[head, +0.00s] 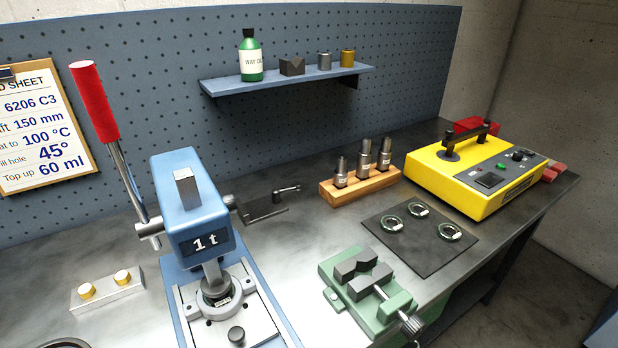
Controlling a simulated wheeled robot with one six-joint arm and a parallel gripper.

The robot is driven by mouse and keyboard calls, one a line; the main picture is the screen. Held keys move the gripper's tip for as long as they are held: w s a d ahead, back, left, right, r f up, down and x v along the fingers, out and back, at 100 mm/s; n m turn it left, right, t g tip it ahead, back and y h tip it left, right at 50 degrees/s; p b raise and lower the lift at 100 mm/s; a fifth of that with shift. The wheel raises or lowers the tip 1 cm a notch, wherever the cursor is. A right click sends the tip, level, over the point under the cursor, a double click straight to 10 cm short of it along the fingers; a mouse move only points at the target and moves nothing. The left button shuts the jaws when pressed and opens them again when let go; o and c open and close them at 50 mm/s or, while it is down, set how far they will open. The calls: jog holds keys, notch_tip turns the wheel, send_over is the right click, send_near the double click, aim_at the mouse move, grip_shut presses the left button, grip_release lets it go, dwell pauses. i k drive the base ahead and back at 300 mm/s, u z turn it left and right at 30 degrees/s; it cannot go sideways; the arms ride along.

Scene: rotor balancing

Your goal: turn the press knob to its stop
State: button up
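The blue arbor press (190,215) stands at the left front of the bench, marked "1t". Its long lever with a red grip (95,100) leans up and to the left. A small black knob (236,334) sits on the pale plate (262,318) at the front of the press base. I cannot tell its turn position or see a stop mark. Behind it, the ram end is down at a dark round part inside a grey ring housing (240,287). My gripper is not in view.
A green vise (345,300) stands right of the press. Behind it are a dark mat (420,262) with several rings, a wooden block (362,188) with tools, and a yellow heater box (450,182). A silver block with brass caps (108,292) lies left.

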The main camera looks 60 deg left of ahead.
aim_at(229, 200)
jog(key=i, duration=1.55)
jog(key=u, duration=4.15)
jog(key=k, duration=0.5)
jog(key=z, duration=0.75)
jog(key=i, duration=0.8)
jog(key=u, duration=0.9)
